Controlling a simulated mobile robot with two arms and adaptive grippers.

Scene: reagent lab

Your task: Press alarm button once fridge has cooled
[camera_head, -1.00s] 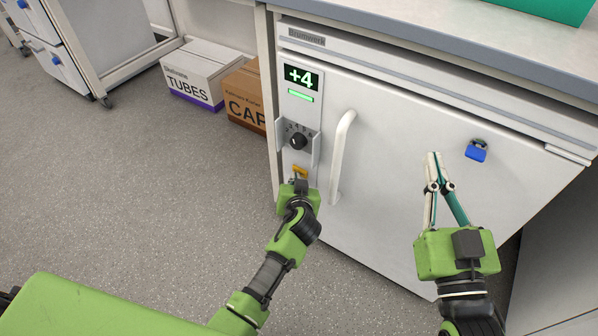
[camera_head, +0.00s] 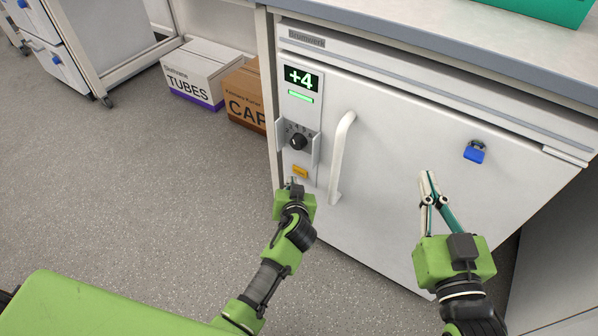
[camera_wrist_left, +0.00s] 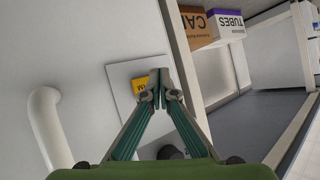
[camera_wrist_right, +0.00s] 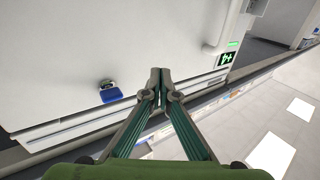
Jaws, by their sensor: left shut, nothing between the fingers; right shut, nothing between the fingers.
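The white fridge (camera_head: 385,130) stands under the bench with its door closed. Its display (camera_head: 301,78) reads +4, with a green lit bar (camera_head: 300,97) below. The yellow-orange alarm button (camera_head: 300,171) sits low on the fridge's control panel, under the dial; it also shows in the left wrist view (camera_wrist_left: 138,86), partly behind the fingers. My left gripper (camera_head: 291,182) is shut and empty, just below the button in the head view; whether it touches the panel is unclear. My right gripper (camera_head: 428,174) is shut and empty in front of the door.
A black dial (camera_head: 298,142) sits above the button and a white vertical handle (camera_head: 342,155) to its right. A blue lock (camera_head: 475,152) is on the door. Boxes labelled TUBES (camera_head: 195,75) and CAP (camera_head: 246,97) stand left of the fridge. The floor at left is clear.

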